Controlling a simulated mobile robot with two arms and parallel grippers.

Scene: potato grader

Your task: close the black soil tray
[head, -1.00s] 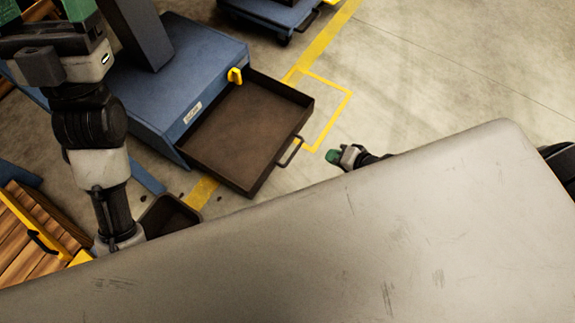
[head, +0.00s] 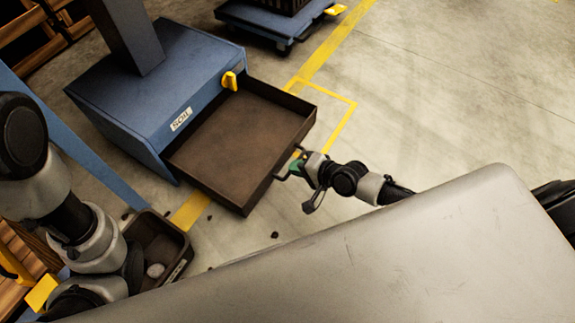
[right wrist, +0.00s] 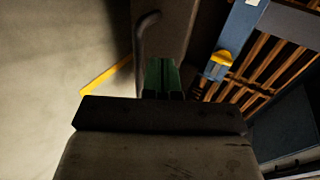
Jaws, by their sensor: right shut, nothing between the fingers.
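The black soil tray (head: 240,140) is pulled out of the blue housing (head: 165,85) labelled SOIL. Its inside looks brown and empty. A dark bar handle sits on its front wall, near my right gripper (head: 294,166). That gripper has green fingers and is shut with nothing between them, at the tray's front right. In the right wrist view the shut fingers (right wrist: 161,76) are beside the dark handle bar (right wrist: 143,40); I cannot tell whether they touch. My left arm is at the left edge of the head view; its gripper is out of view.
A yellow knob (head: 229,81) is on the housing beside the tray. A small dark bin (head: 184,250) with a pale round item stands at lower left. A blue cart (head: 265,22) is at the top. Open floor with yellow lines lies to the right.

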